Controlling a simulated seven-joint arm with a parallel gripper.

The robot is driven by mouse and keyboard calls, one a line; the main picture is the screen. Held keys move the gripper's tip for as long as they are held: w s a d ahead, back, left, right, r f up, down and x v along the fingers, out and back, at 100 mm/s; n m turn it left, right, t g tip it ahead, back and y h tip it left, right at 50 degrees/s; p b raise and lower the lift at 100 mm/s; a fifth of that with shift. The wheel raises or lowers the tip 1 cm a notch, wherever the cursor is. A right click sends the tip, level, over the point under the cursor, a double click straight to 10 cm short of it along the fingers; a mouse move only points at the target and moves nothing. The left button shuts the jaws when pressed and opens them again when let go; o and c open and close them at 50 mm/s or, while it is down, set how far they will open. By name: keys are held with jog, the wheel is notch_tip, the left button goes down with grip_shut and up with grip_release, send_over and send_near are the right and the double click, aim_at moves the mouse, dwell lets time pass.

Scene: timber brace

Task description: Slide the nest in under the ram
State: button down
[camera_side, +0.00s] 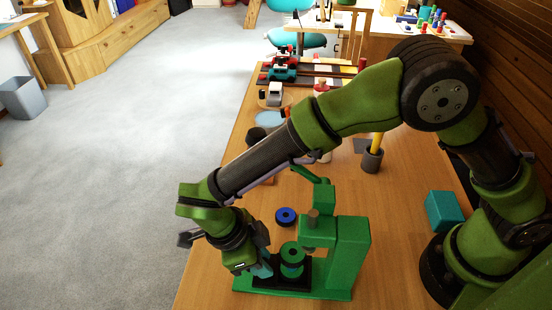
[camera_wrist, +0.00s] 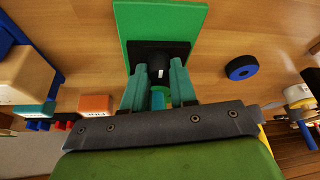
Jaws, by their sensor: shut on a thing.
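My gripper (camera_side: 266,268) reaches down at the nest's left side. In the wrist view my gripper (camera_wrist: 158,92) has teal fingers closed around a small teal-green part. A dark cylinder (camera_wrist: 158,64) shows just beyond the fingertips. The exact contact is partly hidden.
A blue ring (camera_side: 286,216) lies on the table behind the press. Several toys and blocks crowd the far table. Bare wood lies right of the press.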

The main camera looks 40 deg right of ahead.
jog(key=shift+s, duration=0.1)
jog(key=shift+s+d, duration=0.85)
jog(key=shift+d, duration=0.05)
jog(key=c, duration=0.9)
grip_release()
jog(key=shift+w+a+r, duration=0.2)
jog(key=shift+a+r, duration=0.05)
jog(key=shift+r, duration=0.25)
jog(key=v, duration=1.5)
jog(key=shift+r, duration=0.35)
